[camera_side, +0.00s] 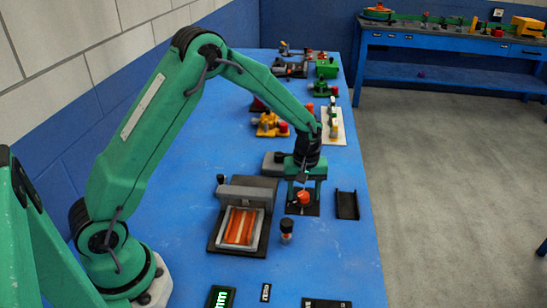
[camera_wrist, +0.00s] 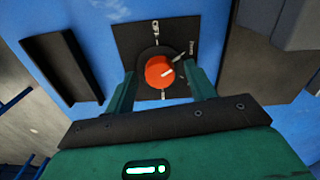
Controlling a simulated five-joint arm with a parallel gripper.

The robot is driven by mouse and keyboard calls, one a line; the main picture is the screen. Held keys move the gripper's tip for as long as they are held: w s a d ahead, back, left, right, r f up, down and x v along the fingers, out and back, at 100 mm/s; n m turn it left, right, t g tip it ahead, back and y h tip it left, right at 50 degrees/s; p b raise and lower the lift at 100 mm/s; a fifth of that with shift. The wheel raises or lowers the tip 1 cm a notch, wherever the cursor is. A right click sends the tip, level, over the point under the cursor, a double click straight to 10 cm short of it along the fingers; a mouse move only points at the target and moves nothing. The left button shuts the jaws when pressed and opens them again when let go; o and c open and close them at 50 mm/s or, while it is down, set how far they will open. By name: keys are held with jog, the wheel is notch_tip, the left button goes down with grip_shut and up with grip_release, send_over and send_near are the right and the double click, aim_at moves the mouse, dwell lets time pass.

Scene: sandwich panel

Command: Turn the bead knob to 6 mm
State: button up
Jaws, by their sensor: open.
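The bead knob (camera_wrist: 158,70) is a round orange-red knob with a white pointer line, on a square black plate (camera_wrist: 128,38). In the wrist view its pointer is aimed to the upper right, near a white tick. Small white labels at the plate's top and right are too small to read surely. The knob (camera_side: 303,198) also shows in the side view, below my gripper (camera_side: 305,184). My gripper (camera_wrist: 161,78) is open, with one green finger on each side of the knob. I cannot tell whether either finger touches it.
A black tray (camera_side: 347,205) lies right of the plate. A grey-framed fixture with orange strips (camera_side: 240,228) stands to the left, and a small dark post with a red band (camera_side: 287,230) in front. A green-lit display (camera_side: 221,296) is cut off at the bottom edge.

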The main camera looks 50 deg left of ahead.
jog(key=shift+c, duration=0.2)
jog(key=c, duration=0.9)
